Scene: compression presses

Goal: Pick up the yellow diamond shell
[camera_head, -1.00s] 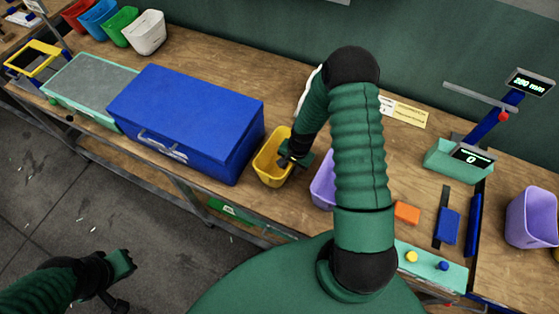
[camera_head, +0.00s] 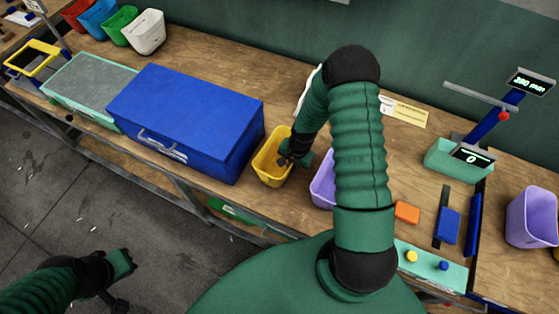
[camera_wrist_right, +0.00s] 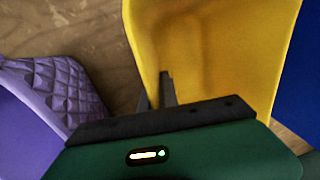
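The yellow shell (camera_head: 268,163) is an open, bin-like container. It stands on the wooden bench, right of the blue case. My right gripper (camera_head: 287,159) is at its right rim. In the right wrist view the yellow shell (camera_wrist_right: 225,45) fills the upper right, and its visible wall looks smooth. There my right gripper (camera_wrist_right: 157,95) has a dark finger in front of the yellow wall near its left edge; the other finger is mostly hidden. Whether the fingers press on the wall cannot be told. My left gripper (camera_head: 122,284) is low at the left, away from the bench.
A purple shell (camera_head: 322,188) stands close right of the yellow one; its diamond-patterned wall (camera_wrist_right: 65,88) shows in the wrist view. The blue case (camera_head: 190,115) is close on the left. An orange block (camera_head: 407,212) and a measuring device (camera_head: 462,158) are further right.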

